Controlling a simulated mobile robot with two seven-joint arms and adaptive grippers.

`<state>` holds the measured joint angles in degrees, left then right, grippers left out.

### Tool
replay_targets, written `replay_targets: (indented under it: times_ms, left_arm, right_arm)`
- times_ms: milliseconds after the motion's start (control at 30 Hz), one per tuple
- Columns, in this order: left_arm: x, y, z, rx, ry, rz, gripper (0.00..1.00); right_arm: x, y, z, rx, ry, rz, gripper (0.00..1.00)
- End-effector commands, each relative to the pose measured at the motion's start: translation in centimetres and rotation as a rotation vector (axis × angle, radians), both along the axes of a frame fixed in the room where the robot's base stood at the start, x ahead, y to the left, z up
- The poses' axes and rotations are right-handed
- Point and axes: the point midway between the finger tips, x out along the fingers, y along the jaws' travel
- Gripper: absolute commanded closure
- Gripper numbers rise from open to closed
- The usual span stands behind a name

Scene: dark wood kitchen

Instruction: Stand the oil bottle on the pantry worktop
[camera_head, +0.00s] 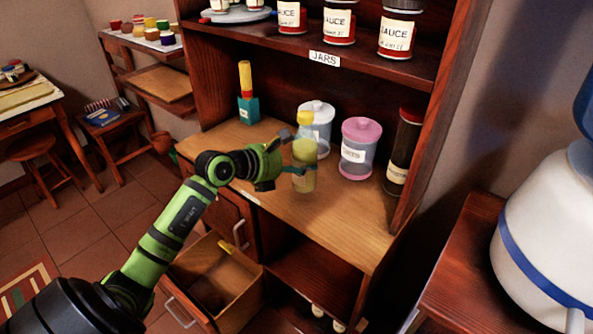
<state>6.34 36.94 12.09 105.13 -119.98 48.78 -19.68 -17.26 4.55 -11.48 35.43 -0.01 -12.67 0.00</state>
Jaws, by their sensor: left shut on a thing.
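The oil bottle (304,152), yellow-green with a yellow cap, is upright at the middle of the pantry worktop (330,215). My left gripper (300,172) comes in from the left and is shut on the lower part of the bottle. Its fingers hide part of the bottle's side. The bottle's base is at or just above the wood; I cannot tell whether it touches. My right gripper is out of view.
A white-lidded jar (318,118) stands close behind the bottle, a pink-lidded jar (360,145) and a dark tall jar (404,150) to its right. An open drawer (222,282) juts out below. The worktop's front is bare.

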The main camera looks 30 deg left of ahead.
Motion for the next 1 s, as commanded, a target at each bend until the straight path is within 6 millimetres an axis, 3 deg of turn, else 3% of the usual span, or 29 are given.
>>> replay_targets:
  times_ms: [300, 700, 733, 767, 1000]
  left_arm:
    - [0.1, 0.0, -3.6, -0.003, -0.003, 0.001, 0.72]
    - [0.0, 0.0, -4.2, 0.000, -0.004, 0.000, 0.72]
    - [0.0, 0.0, -4.3, 0.000, 0.001, -0.001, 0.11]
    - [0.0, 0.0, -4.3, 0.000, 0.001, -0.001, 0.00]
    - [0.0, 0.0, -4.3, 0.000, 0.001, -0.001, 0.00]
  right_arm:
    - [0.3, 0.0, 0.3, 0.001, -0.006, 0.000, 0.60]
    - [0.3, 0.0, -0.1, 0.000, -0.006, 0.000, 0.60]
    - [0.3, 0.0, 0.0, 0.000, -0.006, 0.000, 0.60]
    - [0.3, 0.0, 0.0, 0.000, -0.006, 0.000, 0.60]
    - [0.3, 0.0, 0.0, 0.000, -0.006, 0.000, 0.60]
